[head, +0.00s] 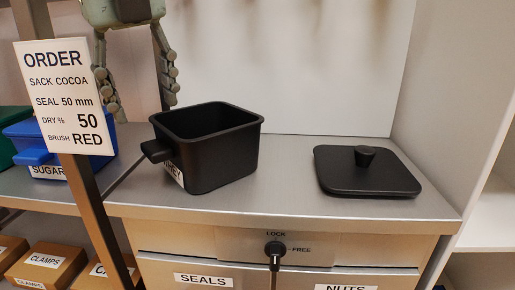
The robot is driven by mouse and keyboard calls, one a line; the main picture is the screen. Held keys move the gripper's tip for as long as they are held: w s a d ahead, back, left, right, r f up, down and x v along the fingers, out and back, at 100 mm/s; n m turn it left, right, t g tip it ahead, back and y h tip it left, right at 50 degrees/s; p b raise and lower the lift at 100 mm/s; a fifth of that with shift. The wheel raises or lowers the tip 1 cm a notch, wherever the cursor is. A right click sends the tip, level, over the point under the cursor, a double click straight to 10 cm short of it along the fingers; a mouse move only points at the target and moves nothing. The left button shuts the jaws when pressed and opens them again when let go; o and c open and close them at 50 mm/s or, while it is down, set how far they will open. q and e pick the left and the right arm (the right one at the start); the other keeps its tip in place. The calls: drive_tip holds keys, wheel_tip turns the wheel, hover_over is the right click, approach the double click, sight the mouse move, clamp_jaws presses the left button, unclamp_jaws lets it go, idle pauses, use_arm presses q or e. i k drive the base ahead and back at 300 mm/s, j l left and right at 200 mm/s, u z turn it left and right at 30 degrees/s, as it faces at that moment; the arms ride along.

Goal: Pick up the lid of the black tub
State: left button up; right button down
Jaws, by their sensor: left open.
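The black tub (222,162) stands open on the metal counter, with a handle on its left side and a partly hidden white label. Its black lid (342,178) lies flat on the counter to the right of the tub, apart from it, with a round knob (364,155) on top. My left gripper (141,105) hangs at the upper left with its fingers spread open and empty. It is above and to the left of the tub, well away from the lid. My right gripper is not in view.
An order sign (66,97) on a post stands at the left front. A blue SUGAR tub (46,140) sits on the left. The counter (285,178) is clear between tub and lid. A lock knob (275,250) sticks out below the counter. A white side panel (448,110) bounds the right.

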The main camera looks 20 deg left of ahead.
sight(364, 170)
drive_tip(key=k+l, duration=0.8)
